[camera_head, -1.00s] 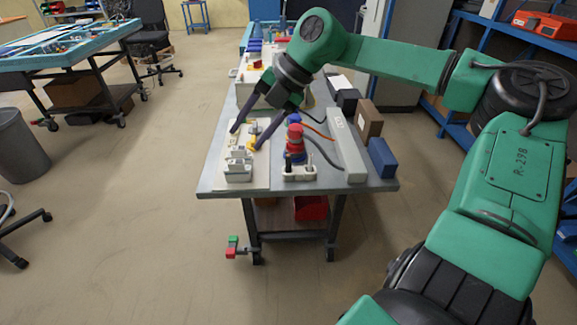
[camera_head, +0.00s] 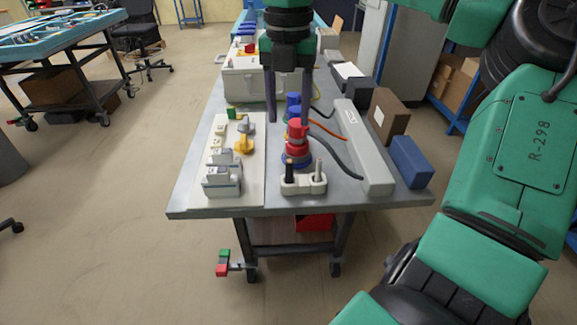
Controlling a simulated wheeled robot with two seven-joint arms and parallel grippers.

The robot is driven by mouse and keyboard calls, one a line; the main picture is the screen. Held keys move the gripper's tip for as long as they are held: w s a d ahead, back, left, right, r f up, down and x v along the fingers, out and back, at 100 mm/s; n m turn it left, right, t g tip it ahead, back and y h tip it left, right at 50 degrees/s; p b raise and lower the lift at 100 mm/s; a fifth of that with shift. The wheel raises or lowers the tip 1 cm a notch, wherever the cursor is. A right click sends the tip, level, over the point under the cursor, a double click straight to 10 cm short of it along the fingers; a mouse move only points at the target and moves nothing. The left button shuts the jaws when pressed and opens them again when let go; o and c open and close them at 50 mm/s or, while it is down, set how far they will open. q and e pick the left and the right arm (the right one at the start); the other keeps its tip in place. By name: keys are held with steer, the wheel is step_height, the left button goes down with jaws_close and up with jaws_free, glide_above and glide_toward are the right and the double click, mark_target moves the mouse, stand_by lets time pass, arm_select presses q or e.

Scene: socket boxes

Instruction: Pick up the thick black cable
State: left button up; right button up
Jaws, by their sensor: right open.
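A thick dark cable (camera_head: 341,158), grey-black, curves on the table from near the red plug to the long white box (camera_head: 366,155). A thinner black cable (camera_head: 322,114) and an orange cable (camera_head: 325,130) lie farther back. The red plug (camera_head: 298,131) stands on a blue base, with a blue one (camera_head: 293,105) behind it. My right gripper (camera_head: 290,116) points down with its fingers apart and empty, above the blue and red plugs; its exact height is unclear. My left gripper is out of view.
A panel (camera_head: 247,185) with sockets and a yellow plug is on the left. Brown (camera_head: 388,113) and blue (camera_head: 410,160) boxes line the right edge. A large pale case (camera_head: 240,80) is behind.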

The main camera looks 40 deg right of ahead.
mark_target(290, 160)
steer(key=f, duration=1.3)
steer(key=shift+d, duration=0.25)
jaws_close()
